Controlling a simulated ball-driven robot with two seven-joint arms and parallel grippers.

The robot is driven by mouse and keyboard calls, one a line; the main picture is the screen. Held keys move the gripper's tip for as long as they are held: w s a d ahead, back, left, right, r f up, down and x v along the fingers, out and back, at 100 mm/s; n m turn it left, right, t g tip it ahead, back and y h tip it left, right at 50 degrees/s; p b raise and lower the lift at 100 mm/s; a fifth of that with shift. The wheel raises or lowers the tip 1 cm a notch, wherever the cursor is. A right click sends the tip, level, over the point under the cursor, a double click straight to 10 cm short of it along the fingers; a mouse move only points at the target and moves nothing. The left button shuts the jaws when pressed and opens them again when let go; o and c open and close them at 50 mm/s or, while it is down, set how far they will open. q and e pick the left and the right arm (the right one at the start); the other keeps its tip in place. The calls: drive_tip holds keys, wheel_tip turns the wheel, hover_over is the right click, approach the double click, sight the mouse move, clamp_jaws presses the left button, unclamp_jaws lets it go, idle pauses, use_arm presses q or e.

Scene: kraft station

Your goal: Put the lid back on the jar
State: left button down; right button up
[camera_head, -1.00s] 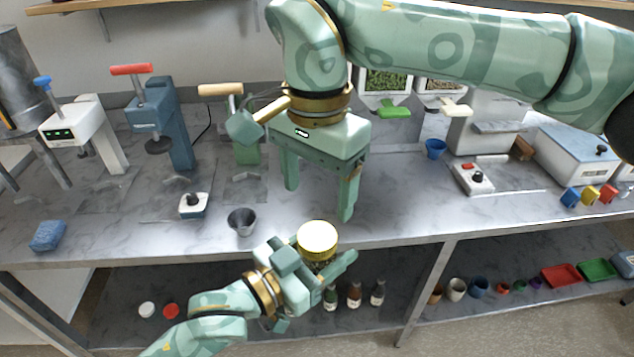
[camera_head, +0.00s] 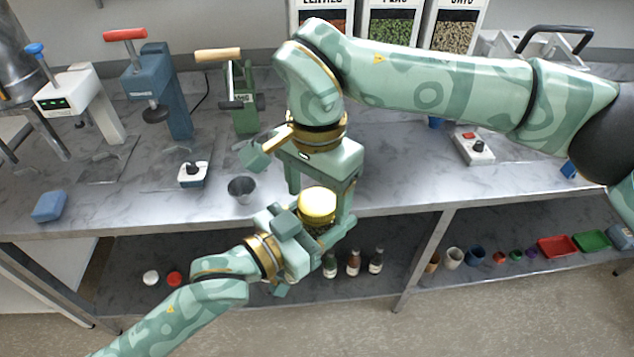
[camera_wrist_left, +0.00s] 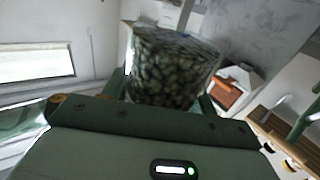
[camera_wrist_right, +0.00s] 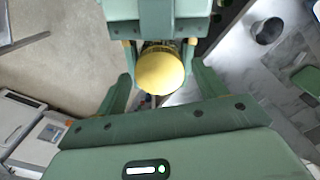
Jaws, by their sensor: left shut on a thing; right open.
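The jar (camera_head: 317,228) with a gold-yellow lid (camera_head: 317,203) on its top stands upright in my left gripper (camera_head: 312,238), in front of the bench edge. My left gripper is shut on the jar's body. The left wrist view shows the jar's clear side (camera_wrist_left: 175,68) with dark greenish pieces inside. My right gripper (camera_head: 320,196) points down, open, with its fingers on either side of the lid. In the right wrist view the round lid (camera_wrist_right: 160,72) lies between the open fingers, with gaps on both sides. Whether the lid is tightened cannot be seen.
A grey metal cup (camera_head: 241,189) and a small white device (camera_head: 193,174) stand on the bench (camera_head: 400,192) behind. Presses (camera_head: 165,100) stand at the back left. The lower shelf holds several small bottles (camera_head: 353,262), red and green trays (camera_head: 558,246) and small cups.

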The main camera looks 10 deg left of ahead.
drive_tip(key=c, duration=1)
drive_tip(key=m, duration=1.3)
drive_tip(key=o, duration=1.1)
